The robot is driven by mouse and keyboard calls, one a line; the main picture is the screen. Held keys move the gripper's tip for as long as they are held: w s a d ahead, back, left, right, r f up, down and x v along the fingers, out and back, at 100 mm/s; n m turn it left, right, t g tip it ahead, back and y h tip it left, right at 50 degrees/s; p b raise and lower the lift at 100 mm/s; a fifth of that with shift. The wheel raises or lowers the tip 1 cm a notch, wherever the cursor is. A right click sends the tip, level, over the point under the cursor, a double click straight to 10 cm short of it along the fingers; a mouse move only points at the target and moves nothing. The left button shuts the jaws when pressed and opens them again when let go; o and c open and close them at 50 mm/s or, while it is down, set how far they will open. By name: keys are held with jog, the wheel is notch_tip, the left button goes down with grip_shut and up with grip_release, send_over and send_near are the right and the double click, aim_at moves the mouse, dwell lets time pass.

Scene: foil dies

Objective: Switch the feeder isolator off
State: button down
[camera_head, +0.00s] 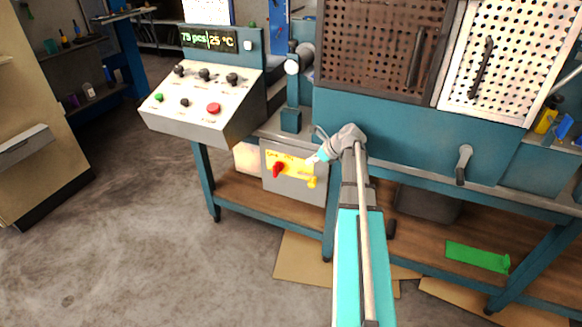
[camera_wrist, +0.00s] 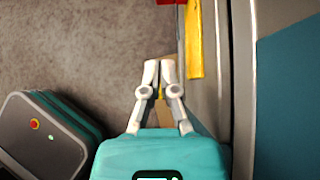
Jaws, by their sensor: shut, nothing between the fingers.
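The feeder isolator is a grey box (camera_head: 288,186) under the bench, with a yellow plate (camera_head: 298,165) and a red handle (camera_head: 278,170) on its front. The handle looks slightly tilted; its exact setting is too small to read. In the wrist view a bit of red (camera_wrist: 181,2) shows at the top edge, beside the yellow plate (camera_wrist: 195,40), seen edge-on. My gripper (camera_wrist: 159,64) is shut and empty, its fingertips short of the red part and left of the plate. In the head view my gripper (camera_head: 312,160) is right of the handle, partly covering the plate's right end.
A sloped control panel (camera_head: 205,95) with several knobs and buttons is above left of the isolator. A teal machine (camera_head: 410,130) with perforated doors stands on the bench above right. A lower wooden shelf (camera_head: 250,195) runs beneath. The concrete floor (camera_head: 130,240) at left is clear.

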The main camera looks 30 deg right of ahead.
aim_at(276, 171)
jog(key=b+x, duration=0.2)
jog(key=x, duration=0.1)
jog(key=b+x, duration=0.2)
jog(key=x, duration=0.2)
jog(key=w+r+b+x, duration=0.1)
jog(key=b+x, duration=0.2)
jog(key=x, duration=0.1)
jog(key=shift+w+a+f, duration=0.1)
jog(key=shift+a+f, duration=0.05)
jog(key=shift+a, duration=0.25)
jog(key=shift+w+a, duration=0.6)
jog(key=shift+w, duration=0.1)
jog(key=shift+w+a+p, duration=0.15)
jog(key=shift+a+p, duration=0.15)
jog(key=shift+d, duration=0.1)
